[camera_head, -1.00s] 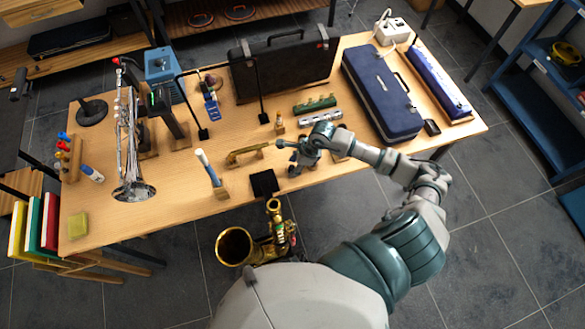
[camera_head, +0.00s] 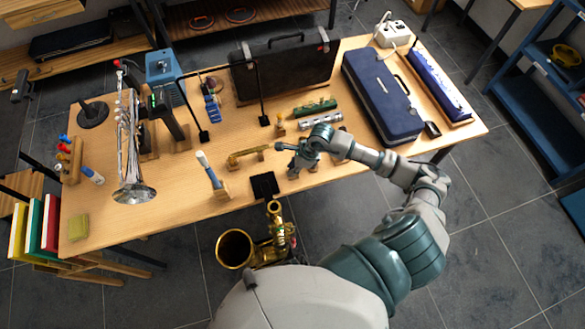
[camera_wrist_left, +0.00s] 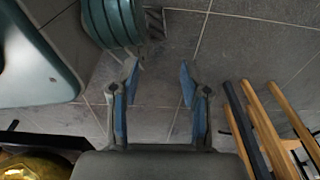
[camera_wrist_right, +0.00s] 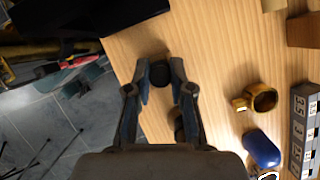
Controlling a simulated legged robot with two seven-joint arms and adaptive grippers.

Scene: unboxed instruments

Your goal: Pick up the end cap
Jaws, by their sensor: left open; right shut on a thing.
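The end cap (camera_wrist_right: 159,73) looks like a small dark round piece in the right wrist view. It sits between the fingertips of my right gripper (camera_wrist_right: 160,84), which is shut on it. In the head view my right gripper (camera_head: 286,148) is over the front part of the wooden table (camera_head: 330,180), and the cap is too small to make out clearly there. I cannot tell whether the cap touches the tabletop. My left gripper (camera_wrist_left: 158,82) is open and empty above the grey floor in the left wrist view. It is out of the head view.
A brass tube (camera_head: 248,153) and a black stand (camera_head: 265,185) are close left of my right gripper. A gold ring (camera_wrist_right: 263,98) and a blue rounded piece (camera_wrist_right: 262,148) lie near it. A blue case (camera_head: 382,95) stands at right. A brass horn (camera_head: 236,248) is before the table.

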